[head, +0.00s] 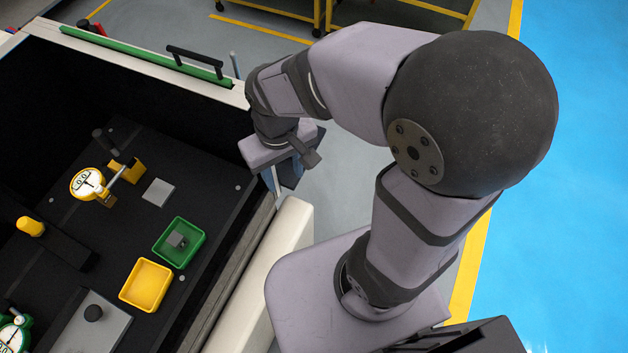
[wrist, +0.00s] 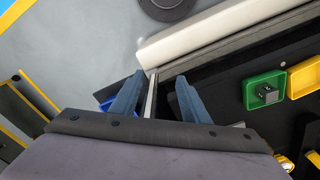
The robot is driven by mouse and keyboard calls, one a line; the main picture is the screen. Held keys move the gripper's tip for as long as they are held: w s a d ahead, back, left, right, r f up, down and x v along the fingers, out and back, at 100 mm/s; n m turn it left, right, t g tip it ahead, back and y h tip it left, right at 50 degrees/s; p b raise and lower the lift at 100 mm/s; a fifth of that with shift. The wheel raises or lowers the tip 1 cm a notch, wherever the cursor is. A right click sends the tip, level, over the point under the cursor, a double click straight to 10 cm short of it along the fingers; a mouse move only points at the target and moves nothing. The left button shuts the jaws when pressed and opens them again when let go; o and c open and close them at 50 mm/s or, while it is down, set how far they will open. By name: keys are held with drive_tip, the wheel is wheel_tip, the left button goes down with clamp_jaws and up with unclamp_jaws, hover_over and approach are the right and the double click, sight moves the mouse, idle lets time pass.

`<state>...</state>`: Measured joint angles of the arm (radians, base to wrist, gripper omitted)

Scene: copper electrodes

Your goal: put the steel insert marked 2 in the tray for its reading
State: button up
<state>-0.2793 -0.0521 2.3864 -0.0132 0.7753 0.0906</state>
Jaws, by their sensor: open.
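A small grey steel block (head: 176,240) sits inside the green tray (head: 159,248), near its middle. In the wrist view the same block (wrist: 267,93) shows in the green tray (wrist: 249,92) at the right; I cannot read a mark on it. A yellow tray (head: 124,296) beside the green one looks empty. My gripper (wrist: 160,77) is open, with two blue fingers apart and no block between them. In the head view my gripper (head: 284,178) hangs near the right wall of the station, well away from both trays and partly hidden by my wrist.
A yellow dial gauge (head: 88,184) on a stand and a flat grey plate (head: 158,192) are left of the trays. The pale station wall (head: 292,232) lies between my base and the trays.

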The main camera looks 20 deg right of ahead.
drive_tip(key=s+d+f+m, duration=0.2)
drive_tip(key=s+d, duration=0.2)
drive_tip(key=d, duration=0.3)
drive_tip(key=shift+d, duration=0.15)
idle(0.9)
